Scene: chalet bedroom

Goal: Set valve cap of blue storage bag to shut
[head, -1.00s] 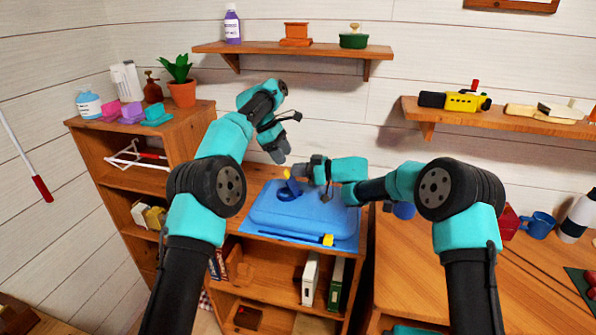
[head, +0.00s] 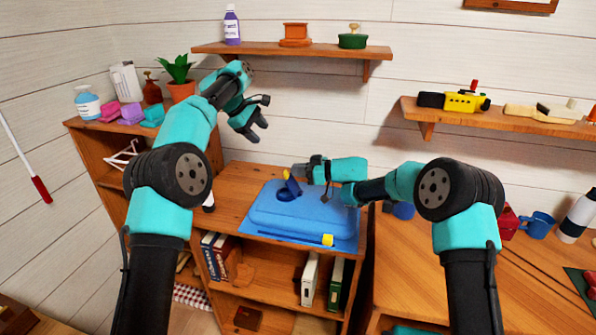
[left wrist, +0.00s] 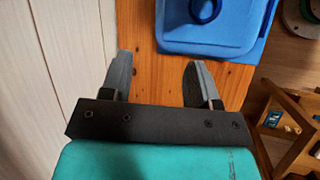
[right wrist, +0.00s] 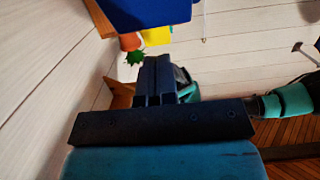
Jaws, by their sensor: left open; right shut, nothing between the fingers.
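The blue storage bag (head: 310,220) lies flat on the low wooden cabinet; it also shows in the left wrist view (left wrist: 225,42). Its round valve (head: 284,195) is near the bag's back left. The valve cap (head: 293,185) stands tilted up beside the valve opening, with a yellow part at its top. My right gripper (head: 299,170) is shut and empty, close to the raised cap on its right; I cannot tell if they touch. Its shut fingers show in the right wrist view (right wrist: 157,75).
A yellow slider (head: 327,240) sits at the bag's front edge. A potted plant (head: 181,90) and bottles stand on the left shelf unit, near my left arm. A wall shelf (head: 290,49) hangs above. The cabinet top (head: 236,185) left of the bag is bare.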

